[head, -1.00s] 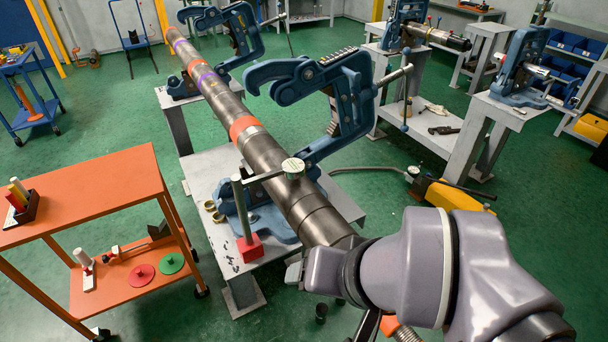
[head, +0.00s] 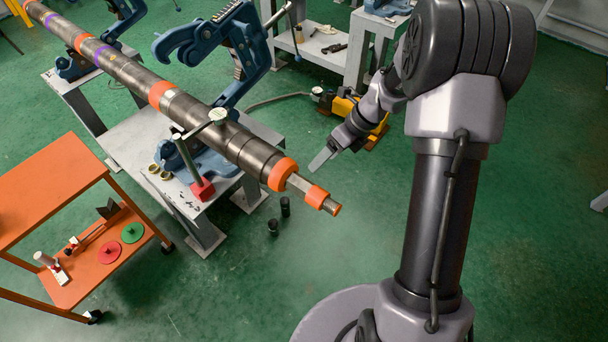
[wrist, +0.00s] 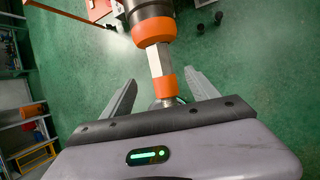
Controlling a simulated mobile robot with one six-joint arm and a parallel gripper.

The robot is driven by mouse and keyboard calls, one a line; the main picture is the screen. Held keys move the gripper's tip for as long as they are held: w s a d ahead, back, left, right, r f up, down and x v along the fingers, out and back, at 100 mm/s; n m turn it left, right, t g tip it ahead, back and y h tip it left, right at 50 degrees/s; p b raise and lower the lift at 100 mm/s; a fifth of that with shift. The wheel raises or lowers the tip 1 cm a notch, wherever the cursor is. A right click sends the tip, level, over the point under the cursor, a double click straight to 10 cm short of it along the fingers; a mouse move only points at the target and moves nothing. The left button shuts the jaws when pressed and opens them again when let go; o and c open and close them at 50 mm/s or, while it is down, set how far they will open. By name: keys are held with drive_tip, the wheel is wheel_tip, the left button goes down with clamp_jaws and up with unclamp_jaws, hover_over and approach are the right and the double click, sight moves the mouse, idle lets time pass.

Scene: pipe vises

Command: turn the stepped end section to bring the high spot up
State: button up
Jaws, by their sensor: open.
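The long dark pipe (head: 240,143) lies on blue vises, with orange bands along it. Its stepped end section (head: 299,184) sticks out toward me, with an orange collar, a bare metal bar and an orange-banded tip. The dial gauge (head: 218,115) sits on top of the pipe, on a stand with a red base (head: 202,189); its reading is too small to tell. My gripper (head: 322,160) is open and empty, beside the end section in the head view. In the wrist view the fingers (wrist: 158,98) lie on either side of the end section (wrist: 158,62), apart from it.
An orange cart (head: 60,205) stands at the left with red and green discs on its lower shelf. Black cylinders (head: 285,206) stand on the floor below the pipe end. A yellow pump unit (head: 362,118) is behind my wrist. Green floor is clear in front of the pipe end.

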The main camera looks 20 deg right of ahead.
sight(304, 180)
drive_tip(key=b+x, duration=0.4)
drive_tip(key=x, duration=1)
drive_tip(key=shift+w+f, duration=0.1)
drive_tip(key=shift+f, duration=0.2)
drive_tip(key=c, duration=1.4)
drive_tip(key=shift+o, duration=0.2)
drive_tip(key=shift+h+b, duration=0.3)
drive_tip(key=shift+b, duration=0.15)
